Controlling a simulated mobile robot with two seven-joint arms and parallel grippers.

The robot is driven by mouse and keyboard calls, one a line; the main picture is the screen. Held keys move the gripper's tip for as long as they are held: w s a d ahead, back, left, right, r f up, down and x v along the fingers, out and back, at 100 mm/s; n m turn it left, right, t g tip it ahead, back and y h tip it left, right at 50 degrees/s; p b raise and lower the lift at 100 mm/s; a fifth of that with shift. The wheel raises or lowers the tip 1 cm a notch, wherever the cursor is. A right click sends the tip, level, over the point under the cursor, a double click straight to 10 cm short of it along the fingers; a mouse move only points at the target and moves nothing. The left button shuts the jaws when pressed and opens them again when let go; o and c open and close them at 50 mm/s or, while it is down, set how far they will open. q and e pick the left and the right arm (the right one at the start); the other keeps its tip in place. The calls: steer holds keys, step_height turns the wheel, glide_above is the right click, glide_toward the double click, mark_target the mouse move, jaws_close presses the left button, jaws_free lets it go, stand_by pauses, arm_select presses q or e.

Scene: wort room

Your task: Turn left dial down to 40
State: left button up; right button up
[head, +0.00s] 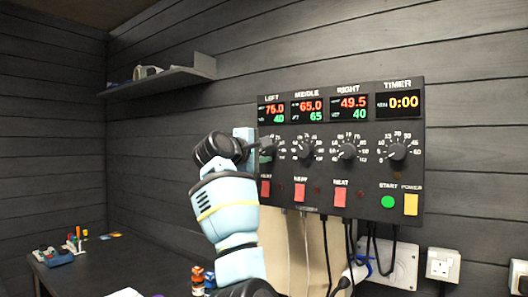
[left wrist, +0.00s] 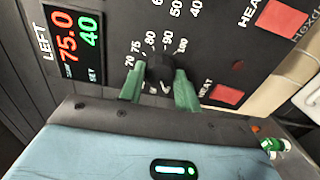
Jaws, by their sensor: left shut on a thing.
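The control panel (head: 330,180) is on the wall, with LEFT, MIDDLE and RIGHT dials in a row. The left display (head: 273,108) reads 75.0 in red and 40 in green; the left wrist view shows the same readings (left wrist: 78,36). My left gripper (head: 266,149) is at the left dial and largely covers it in the head view. In the left wrist view, its green fingers (left wrist: 159,84) are shut on the black left dial (left wrist: 160,71), one on each side. My right gripper is not in view.
The middle dial (head: 308,149) and right dial (head: 347,151) are to the right, with the timer dial (head: 397,152) beyond. Red heat switches (head: 300,191) sit below. Cables (head: 350,245) hang under the panel. A shelf (head: 165,80) is at upper left.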

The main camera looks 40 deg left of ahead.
arm_select(q)
steer(key=shift+f, duration=0.1)
steer(key=o, duration=1)
steer(key=shift+s+d, duration=0.25)
steer(key=shift+s, duration=1.7)
steer(key=shift+s+d, duration=0.2)
steer(key=shift+s, duration=1.75)
